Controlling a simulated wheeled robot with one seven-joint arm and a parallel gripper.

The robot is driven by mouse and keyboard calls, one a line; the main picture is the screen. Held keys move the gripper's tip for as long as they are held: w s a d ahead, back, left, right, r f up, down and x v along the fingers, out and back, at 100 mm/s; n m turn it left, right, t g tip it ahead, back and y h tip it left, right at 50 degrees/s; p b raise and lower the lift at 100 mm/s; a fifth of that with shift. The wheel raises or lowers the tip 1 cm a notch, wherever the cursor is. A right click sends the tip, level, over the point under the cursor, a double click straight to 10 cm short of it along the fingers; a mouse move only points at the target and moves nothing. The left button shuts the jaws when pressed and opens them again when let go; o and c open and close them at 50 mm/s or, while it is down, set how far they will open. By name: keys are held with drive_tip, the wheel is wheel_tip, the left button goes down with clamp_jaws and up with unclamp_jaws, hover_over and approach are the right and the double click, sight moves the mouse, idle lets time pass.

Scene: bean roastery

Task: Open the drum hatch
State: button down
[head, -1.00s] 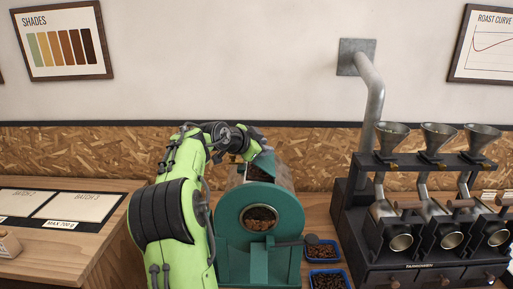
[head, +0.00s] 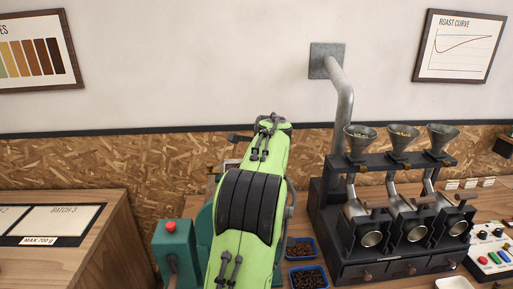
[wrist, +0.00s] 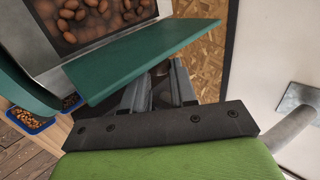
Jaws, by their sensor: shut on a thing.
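The drum hatch (wrist: 145,60) is a flat teal panel across the wrist view, standing out at a slant from the drum. Beside it is an opening with brown beans (wrist: 95,18) behind it. My gripper (wrist: 160,80) is shut on the hatch's handle, which is mostly hidden between the two metal fingers. In the head view my green arm covers most of the teal roaster (head: 203,232) and hides the hatch and my gripper.
A red button tops a teal box (head: 172,245) left of my arm. Blue bean trays (head: 292,259) lie right of the roaster. A dark rack with funnels (head: 345,245) stands further right. A wooden counter (head: 90,255) is at left.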

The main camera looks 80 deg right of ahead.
drive_tip(key=shift+s+d+f+m+t+p, duration=0.1)
drive_tip(key=shift+s+f+m+t+p, duration=0.4)
drive_tip(key=shift+t+p, duration=0.45)
drive_tip(key=shift+s, duration=0.15)
drive_tip(key=c, duration=1.2)
unclamp_jaws()
drive_tip(key=shift+r, duration=0.1)
drive_tip(key=p+v, duration=0.1)
drive_tip(key=v, duration=1.4)
drive_tip(key=shift+r, duration=0.5)
